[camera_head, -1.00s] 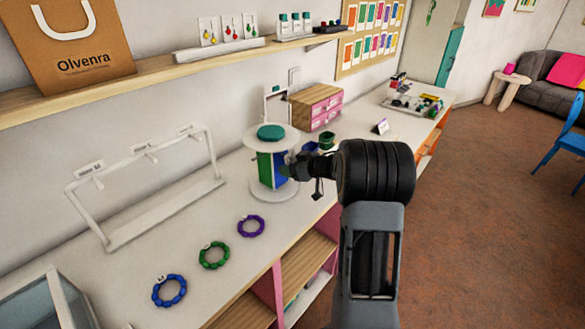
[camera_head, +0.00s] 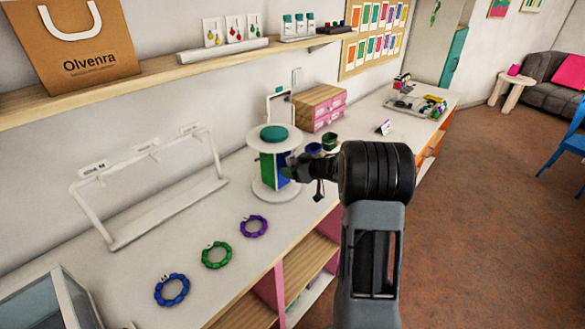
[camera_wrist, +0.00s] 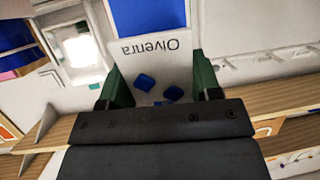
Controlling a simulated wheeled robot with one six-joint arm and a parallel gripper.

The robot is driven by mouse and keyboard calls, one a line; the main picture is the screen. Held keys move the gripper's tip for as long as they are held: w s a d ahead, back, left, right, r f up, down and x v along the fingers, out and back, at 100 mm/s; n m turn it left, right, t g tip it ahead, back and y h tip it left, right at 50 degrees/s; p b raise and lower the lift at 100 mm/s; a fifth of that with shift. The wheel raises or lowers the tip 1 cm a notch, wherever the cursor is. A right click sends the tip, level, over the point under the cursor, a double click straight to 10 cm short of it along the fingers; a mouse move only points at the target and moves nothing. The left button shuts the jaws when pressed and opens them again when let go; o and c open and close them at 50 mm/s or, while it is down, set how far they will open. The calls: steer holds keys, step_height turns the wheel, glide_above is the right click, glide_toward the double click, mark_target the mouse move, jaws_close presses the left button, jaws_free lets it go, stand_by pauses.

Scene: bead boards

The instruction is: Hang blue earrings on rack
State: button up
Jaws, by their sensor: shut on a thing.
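My gripper (camera_wrist: 158,75) is shut on a white card marked "Olvenra" (camera_wrist: 165,66), whose lettering appears upside down in the wrist view. Two blue earrings (camera_wrist: 145,82) show on the card between the green fingers. A blue panel (camera_wrist: 148,15) is just beyond the card's edge; I cannot tell if they touch. In the head view my gripper (camera_head: 290,172) is at the right side of the round white display rack (camera_head: 270,193), which has blue and green panels and a teal top. The held card is not clear there.
Blue (camera_head: 172,290), green (camera_head: 216,255) and purple (camera_head: 254,226) bracelets lie on the counter left of my arm. A white bar stand (camera_head: 165,213) is behind them. Small cups (camera_head: 330,143) and a pink-fronted drawer box (camera_head: 319,108) stand beyond the rack. A shelf (camera_head: 160,73) runs above.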

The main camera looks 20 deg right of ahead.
steer(key=shift+w+a+p, duration=0.1)
steer(key=shift+w+p, duration=0.2)
steer(key=shift+p, duration=0.1)
stand_by(0.3)
steer(key=o, duration=1.4)
steer(key=s+d, duration=0.1)
steer(key=s, duration=0.1)
steer(key=s+d+p, duration=0.1)
steer(key=s, duration=0.2)
steer(key=s+d+f, duration=0.1)
steer(key=s, duration=0.1)
steer(key=shift+s+d, duration=0.15)
stand_by(0.4)
stand_by(0.5)
